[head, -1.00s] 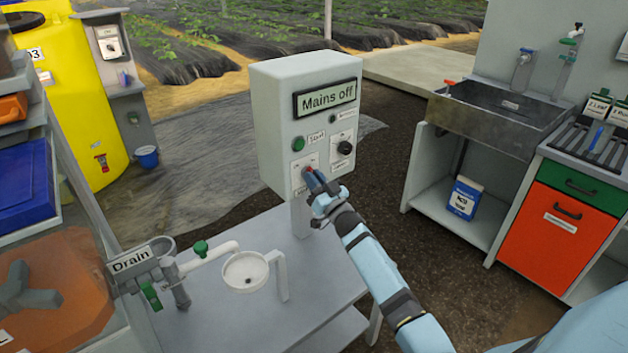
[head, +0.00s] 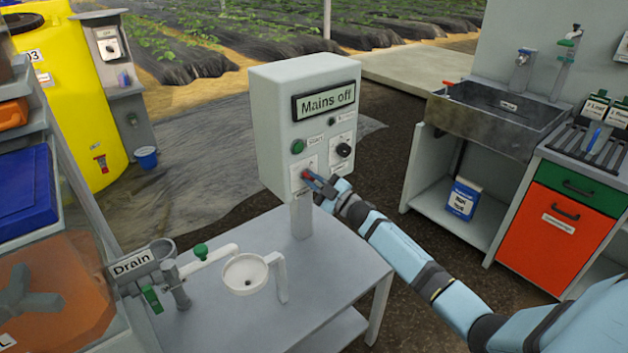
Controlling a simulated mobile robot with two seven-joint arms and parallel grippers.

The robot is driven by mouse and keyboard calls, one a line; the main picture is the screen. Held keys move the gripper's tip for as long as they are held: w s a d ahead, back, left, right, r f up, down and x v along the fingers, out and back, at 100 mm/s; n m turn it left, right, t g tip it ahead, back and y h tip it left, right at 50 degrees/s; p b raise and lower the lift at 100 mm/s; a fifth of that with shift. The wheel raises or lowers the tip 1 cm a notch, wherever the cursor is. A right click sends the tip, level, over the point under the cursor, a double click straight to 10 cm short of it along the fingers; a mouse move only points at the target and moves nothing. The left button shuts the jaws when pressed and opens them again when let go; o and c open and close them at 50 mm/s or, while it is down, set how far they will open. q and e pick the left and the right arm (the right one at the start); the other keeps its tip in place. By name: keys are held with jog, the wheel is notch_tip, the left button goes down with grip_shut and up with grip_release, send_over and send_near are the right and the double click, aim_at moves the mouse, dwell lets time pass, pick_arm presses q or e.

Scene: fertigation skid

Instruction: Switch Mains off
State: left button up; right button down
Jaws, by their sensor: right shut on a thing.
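A grey control box (head: 280,120) stands on a post on the grey table. Its display (head: 325,101) reads "Mains off". A red switch (head: 306,173) sits on a pale plate low on the left of the box's front, partly hidden by my fingers. My right gripper (head: 314,181) reaches in from the right and is shut on the red switch. Its wrist is tilted to the lower right. The lettering on the switch plate is too small and covered to read. My left gripper is not in view.
The box also bears a green button (head: 298,146) and a black knob (head: 343,150). A sink (head: 497,112) stands at the right.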

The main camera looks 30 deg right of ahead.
jog(key=shift+r+n, duration=0.15)
jog(key=shift+n, duration=0.35)
jog(key=c, duration=1.2)
grip_release()
jog(key=shift+o, duration=0.2)
jog(key=shift+w, duration=0.1)
jog(key=shift+g, duration=0.3)
jog(key=v, duration=1.3)
jog(key=shift+s+f, duration=0.3)
jog(key=shift+d, duration=0.1)
